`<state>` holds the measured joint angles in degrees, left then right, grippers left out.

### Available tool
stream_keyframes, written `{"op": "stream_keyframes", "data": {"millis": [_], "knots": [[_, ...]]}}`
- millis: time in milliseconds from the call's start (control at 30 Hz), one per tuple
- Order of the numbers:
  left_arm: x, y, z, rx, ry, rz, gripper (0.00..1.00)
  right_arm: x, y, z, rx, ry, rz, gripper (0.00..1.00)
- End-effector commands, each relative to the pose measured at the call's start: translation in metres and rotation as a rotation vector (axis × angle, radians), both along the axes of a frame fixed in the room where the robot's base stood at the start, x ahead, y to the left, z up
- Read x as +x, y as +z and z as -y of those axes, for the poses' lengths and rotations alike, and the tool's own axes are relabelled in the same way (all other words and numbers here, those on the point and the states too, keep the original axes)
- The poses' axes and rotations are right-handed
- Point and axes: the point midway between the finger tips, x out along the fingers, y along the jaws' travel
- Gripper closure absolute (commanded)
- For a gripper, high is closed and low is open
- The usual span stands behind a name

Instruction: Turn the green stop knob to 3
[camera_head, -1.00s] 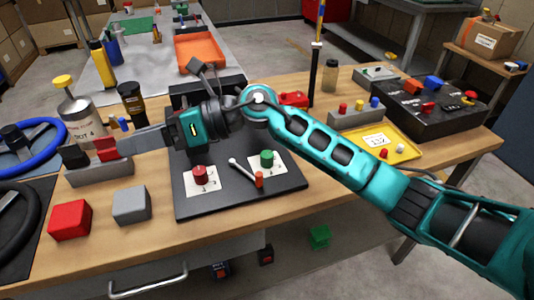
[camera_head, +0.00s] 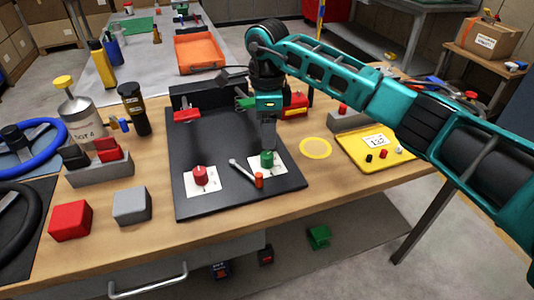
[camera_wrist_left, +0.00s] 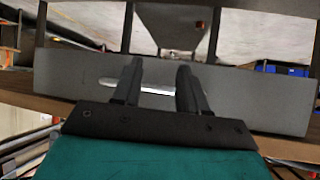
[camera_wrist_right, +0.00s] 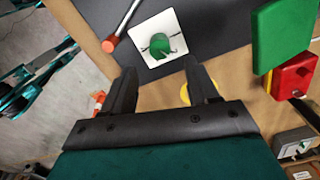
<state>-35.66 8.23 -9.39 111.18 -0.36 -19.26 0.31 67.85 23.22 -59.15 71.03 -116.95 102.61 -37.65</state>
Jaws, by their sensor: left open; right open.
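The green stop knob (camera_head: 267,158) stands on a white dial card at the right of the black board (camera_head: 225,207). It also shows in the right wrist view (camera_wrist_right: 160,46), beyond the fingertips. My right gripper (camera_head: 268,146) points down just above and behind the green knob, and its open fingers (camera_wrist_right: 160,85) are apart from it. The numbers on the card are too small to read. My left gripper (camera_wrist_left: 158,68) is open and empty, facing a grey panel below the tabletop; it does not show in the head view.
A red knob (camera_head: 200,175) on its own card stands left of the green one. A lever with an orange grip (camera_head: 259,180) lies between them, close to the green knob. A red block with a green plate (camera_head: 293,104) stands behind. A yellow tray (camera_head: 350,152) is to the right.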

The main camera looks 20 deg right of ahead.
Motion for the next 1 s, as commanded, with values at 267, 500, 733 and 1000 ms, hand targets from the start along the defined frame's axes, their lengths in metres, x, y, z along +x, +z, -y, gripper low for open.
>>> {"op": "stream_keyframes", "data": {"millis": [267, 500, 733, 1000], "knots": [[0.000, 0.003, 0.000, -0.001, 0.001, 0.000, 0.57, -0.001, -0.056, -0.001, 0.003, 0.001, -0.003, 0.41], [0.000, 0.003, 0.000, 0.000, 0.001, 0.000, 0.57, 0.000, -0.078, -0.001, 0.004, 0.001, 0.001, 0.41], [-0.001, 0.003, 0.000, 0.000, 0.001, -0.002, 0.57, 0.000, -0.081, -0.001, 0.004, 0.001, 0.002, 0.41], [-0.002, 0.002, -0.001, 0.000, 0.002, -0.005, 0.57, 0.000, -0.080, -0.001, 0.004, 0.001, 0.001, 0.58]]}}
